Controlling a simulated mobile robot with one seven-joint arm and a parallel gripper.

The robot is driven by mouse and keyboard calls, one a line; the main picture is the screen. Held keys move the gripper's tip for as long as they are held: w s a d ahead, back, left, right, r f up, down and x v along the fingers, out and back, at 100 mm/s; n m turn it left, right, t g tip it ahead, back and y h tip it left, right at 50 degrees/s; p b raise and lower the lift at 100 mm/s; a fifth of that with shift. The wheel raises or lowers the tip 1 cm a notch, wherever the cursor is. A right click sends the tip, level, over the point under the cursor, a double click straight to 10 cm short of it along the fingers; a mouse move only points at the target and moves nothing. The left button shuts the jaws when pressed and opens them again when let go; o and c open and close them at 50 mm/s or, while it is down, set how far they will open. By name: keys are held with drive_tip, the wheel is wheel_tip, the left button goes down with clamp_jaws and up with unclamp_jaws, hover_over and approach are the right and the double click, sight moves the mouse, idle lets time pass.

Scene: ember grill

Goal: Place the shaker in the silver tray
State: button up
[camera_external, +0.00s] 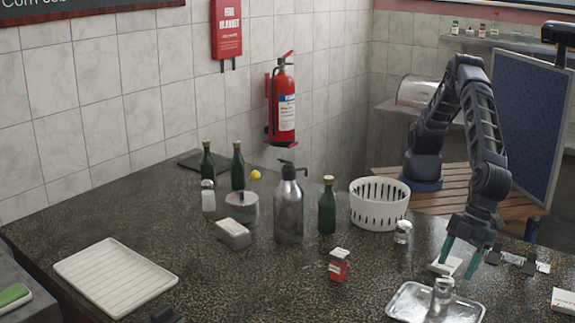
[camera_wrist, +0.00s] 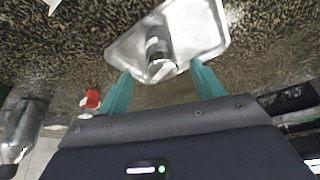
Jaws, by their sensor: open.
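The silver tray (camera_external: 400,306) lies on the dark speckled counter at the front right. A small clear and silver shaker (camera_external: 442,292) stands in it and looks upright. In the wrist view the tray (camera_wrist: 205,22) is at the top, with the shaker (camera_wrist: 158,50) in it, apart from the fingers. My gripper (camera_external: 455,269) is open and empty, with its teal fingers just behind and above the tray. In the wrist view the fingertips (camera_wrist: 158,68) are on either side of the shaker's near end, with a gap between.
A red and white box (camera_external: 339,265) stands left of the tray. A glass jar (camera_external: 403,232), white basket (camera_external: 379,206), green bottle (camera_external: 327,206) and metal pump bottle (camera_external: 289,205) stand further back. A white tray (camera_external: 115,277) is at the left. The front middle counter is clear.

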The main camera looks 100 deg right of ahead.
drive_tip(key=shift+v, duration=1.4)
